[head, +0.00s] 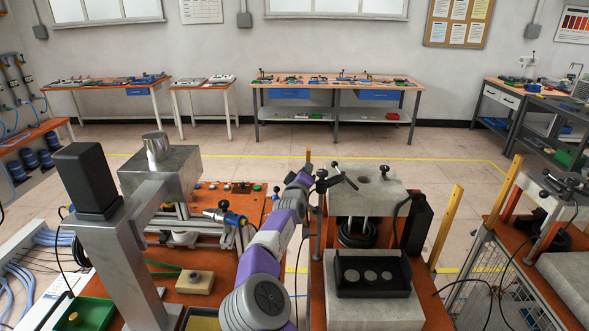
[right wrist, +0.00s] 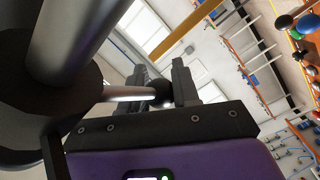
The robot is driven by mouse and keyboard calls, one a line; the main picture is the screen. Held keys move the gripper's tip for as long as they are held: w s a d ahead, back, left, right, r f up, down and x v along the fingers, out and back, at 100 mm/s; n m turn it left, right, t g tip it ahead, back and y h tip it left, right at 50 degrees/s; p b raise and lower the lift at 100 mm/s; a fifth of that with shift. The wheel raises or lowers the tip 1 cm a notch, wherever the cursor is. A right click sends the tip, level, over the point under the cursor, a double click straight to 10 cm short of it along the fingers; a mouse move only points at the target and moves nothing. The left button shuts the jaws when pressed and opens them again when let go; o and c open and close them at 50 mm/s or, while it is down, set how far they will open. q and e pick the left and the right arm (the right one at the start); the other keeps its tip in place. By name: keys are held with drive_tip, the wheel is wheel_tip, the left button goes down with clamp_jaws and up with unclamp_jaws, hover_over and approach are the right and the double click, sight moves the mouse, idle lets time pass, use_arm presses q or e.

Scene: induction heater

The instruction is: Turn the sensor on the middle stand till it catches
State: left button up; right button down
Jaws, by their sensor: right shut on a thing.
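The middle stand is a thin grey post (head: 318,230) at the left edge of the middle orange bench. On its top sits the sensor (head: 338,178), a small dark piece with thin arms and black knobs. My right gripper (head: 320,183) is at the sensor, at the end of my purple and grey arm. In the right wrist view, my right gripper's dark fingers (right wrist: 163,88) stand on either side of a black knob at the end of a silver rod (right wrist: 130,93). The rod leads to a thick grey cylinder (right wrist: 75,35). My left gripper is not in view.
Right of the stand is a grey block (head: 385,198) with a round hole, above a dark coil. A black tray (head: 371,290) with grey discs is in front. A grey column with a black box (head: 85,180) rises at left. A yellow post (head: 446,225) stands at right.

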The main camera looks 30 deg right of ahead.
drive_tip(key=shift+s+d+f, duration=0.1)
drive_tip(key=shift+d+f, duration=0.05)
drive_tip(key=shift+f, duration=0.15)
drive_tip(key=c, duration=0.8)
unclamp_jaws()
drive_tip(key=shift+d, duration=0.1)
drive_tip(key=shift+c, duration=0.2)
drive_tip(key=shift+r, duration=0.1)
drive_tip(key=shift+r, duration=0.1)
drive_tip(key=shift+s+a, duration=0.1)
drive_tip(key=shift+a, duration=0.15)
drive_tip(key=v, duration=0.7)
